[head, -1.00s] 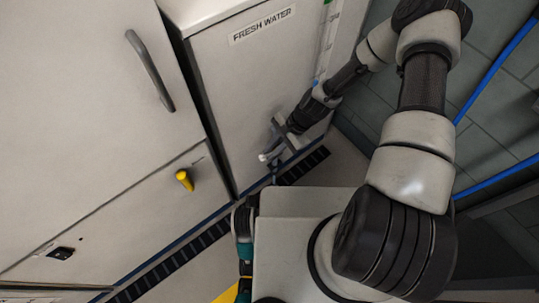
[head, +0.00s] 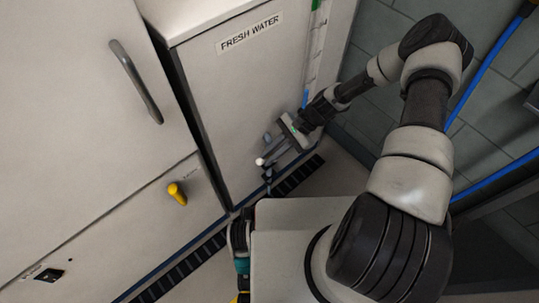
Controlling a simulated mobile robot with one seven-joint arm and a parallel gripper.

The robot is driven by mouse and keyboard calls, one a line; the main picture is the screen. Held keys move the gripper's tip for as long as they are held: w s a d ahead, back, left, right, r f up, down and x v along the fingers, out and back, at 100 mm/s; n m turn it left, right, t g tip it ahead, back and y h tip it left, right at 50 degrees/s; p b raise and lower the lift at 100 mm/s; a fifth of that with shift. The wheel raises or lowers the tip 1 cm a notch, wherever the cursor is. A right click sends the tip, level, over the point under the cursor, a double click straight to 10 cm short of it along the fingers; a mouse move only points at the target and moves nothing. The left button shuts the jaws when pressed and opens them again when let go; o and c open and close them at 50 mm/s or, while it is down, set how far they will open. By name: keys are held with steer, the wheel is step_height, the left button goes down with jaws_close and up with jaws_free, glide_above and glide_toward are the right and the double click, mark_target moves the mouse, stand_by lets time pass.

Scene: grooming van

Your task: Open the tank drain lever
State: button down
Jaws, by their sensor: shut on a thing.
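The white tank (head: 225,95) with a "FRESH WATER" label stands left of my arm. Low on its front is the drain lever (head: 261,162), a thin bar with a pale round knob at its left end. My gripper (head: 279,148) is at the lever and shut on it, with the knob sticking out to the left of the fingers. The fingers and the lever's pivot partly hide each other, so the exact lever angle is hard to tell.
A white cabinet with a dark bar handle (head: 136,82) and a yellow knob (head: 177,193) stands at left. A dark slotted strip (head: 190,262) runs along the floor edge. Blue hoses (head: 487,72) hang by the tiled wall at right.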

steer(key=c, duration=1.7)
jaws_free()
steer(key=shift+w, duration=0.1)
steer(key=shift+c, duration=0.2)
steer(key=shift+a, duration=0.1)
